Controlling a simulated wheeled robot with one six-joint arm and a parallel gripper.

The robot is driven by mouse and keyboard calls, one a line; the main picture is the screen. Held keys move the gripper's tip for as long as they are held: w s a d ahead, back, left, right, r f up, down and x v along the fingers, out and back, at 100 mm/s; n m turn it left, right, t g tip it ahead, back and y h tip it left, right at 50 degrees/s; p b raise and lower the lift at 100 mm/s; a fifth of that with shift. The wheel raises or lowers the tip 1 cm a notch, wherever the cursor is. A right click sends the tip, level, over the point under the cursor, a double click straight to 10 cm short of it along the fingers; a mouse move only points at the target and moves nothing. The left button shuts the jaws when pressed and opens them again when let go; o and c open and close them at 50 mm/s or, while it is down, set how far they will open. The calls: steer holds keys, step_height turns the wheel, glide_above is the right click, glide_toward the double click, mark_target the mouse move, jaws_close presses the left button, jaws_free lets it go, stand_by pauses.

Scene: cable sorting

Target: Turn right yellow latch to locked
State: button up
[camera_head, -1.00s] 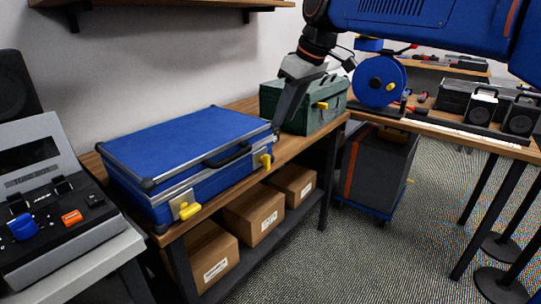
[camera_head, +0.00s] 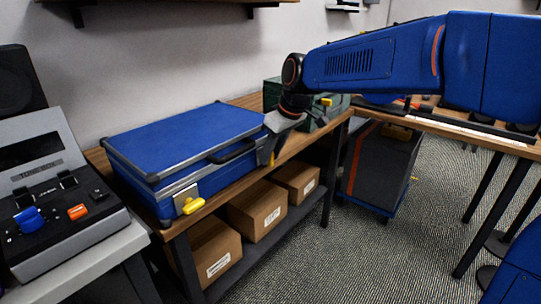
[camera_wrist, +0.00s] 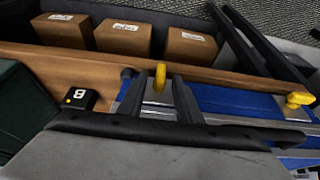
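The blue case (camera_head: 185,140) lies closed on the wooden bench, with a black handle on its front. Its right yellow latch (camera_wrist: 160,74) shows between my fingertips in the wrist view, with its lever upright in the picture. In the head view my gripper mostly hides this latch. My gripper (camera_head: 268,152) is at the front right corner of the case, pointing down. Its two fingers are apart, one on each side of the latch; I cannot tell if either touches it. The left yellow latch (camera_head: 189,204) is on the case's front left, and also shows in the wrist view (camera_wrist: 299,99).
A green case (camera_head: 272,95) stands on the bench just right of my gripper. Cardboard boxes (camera_head: 257,210) sit on the lower shelf. A grey console (camera_head: 65,225) stands at the left.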

steer(key=shift+w+a+f, duration=0.15)
steer(key=shift+a+f, duration=0.05)
steer(key=shift+f, duration=0.35)
jaws_close()
